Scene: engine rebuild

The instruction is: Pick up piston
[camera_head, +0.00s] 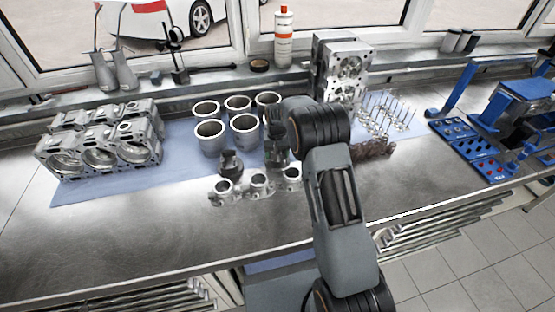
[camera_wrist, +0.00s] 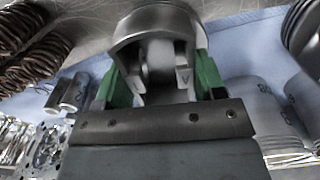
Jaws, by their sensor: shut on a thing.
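A metal piston (camera_wrist: 158,22) fills the top centre of the wrist view, with its curved skirt and inner pin bosses showing. My gripper (camera_wrist: 165,82) has green-sided fingers and is shut on this piston. In the head view my gripper (camera_head: 277,150) is low over the blue cloth, largely hidden by my own arm, so the held piston is hard to make out there. I cannot tell whether the piston touches the cloth. Another dark piston-like part (camera_head: 231,163) stands just to the left of my gripper.
Several grey cylinder liners (camera_head: 211,138) stand behind and left. The engine block (camera_head: 100,150) is far left. The cylinder head (camera_head: 341,72), valves (camera_head: 388,112) and springs (camera_head: 372,149) are right. The front bench is clear.

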